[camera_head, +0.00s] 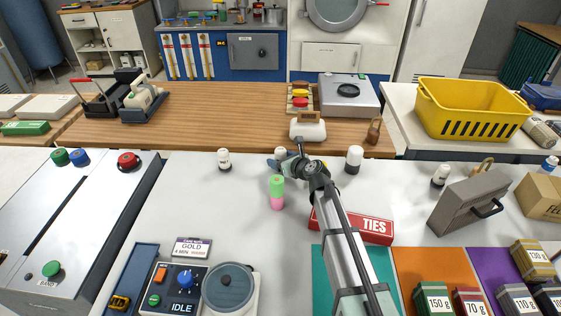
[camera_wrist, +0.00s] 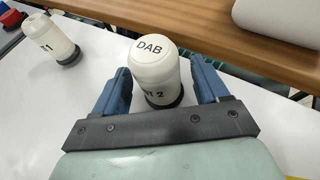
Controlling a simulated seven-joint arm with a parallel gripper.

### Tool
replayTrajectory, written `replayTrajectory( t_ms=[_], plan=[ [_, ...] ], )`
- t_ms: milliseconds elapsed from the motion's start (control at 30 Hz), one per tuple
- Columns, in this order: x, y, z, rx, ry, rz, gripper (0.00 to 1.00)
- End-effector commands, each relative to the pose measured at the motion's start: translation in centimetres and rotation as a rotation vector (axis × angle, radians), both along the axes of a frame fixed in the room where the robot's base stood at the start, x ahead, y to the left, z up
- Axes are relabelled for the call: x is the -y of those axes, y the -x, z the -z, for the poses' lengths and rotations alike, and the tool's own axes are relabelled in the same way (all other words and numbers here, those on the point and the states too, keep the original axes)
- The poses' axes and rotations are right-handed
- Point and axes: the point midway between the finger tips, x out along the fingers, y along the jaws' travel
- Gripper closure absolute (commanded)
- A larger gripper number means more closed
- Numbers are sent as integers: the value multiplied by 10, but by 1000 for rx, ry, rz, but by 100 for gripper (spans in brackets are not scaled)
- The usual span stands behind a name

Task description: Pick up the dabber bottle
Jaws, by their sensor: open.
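The dabber bottle (camera_wrist: 155,65) is white with a dark base, and its cap reads "DAB". It stands upright on the white counter, with a label ending in "2" partly visible. In the wrist view my gripper (camera_wrist: 163,82) is open, with one blue finger on each side of the bottle. I cannot tell whether either finger touches it. In the head view only the bottle's pale top (camera_head: 280,151) shows behind my gripper (camera_head: 283,162). A similar white bottle (camera_wrist: 52,40) marked with a "1" stands to the left; it also shows in the head view (camera_head: 224,160).
A white bottle (camera_head: 354,159) stands to the right of my gripper. The raised wooden counter (camera_head: 220,120) runs behind.

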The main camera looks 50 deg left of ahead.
Motion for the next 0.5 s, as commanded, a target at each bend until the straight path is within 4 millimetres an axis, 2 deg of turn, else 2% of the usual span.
replayTrajectory(
  t_ms=[33, 167, 433, 500],
  plan=[
    [-10, -2, 3, -1, 1, -1, 26],
    [-22, -3, 8, -1, 1, -1, 26],
    [-23, -3, 9, 0, 0, 0, 26],
    [-23, -3, 9, 0, 0, 0, 33]
  ],
)
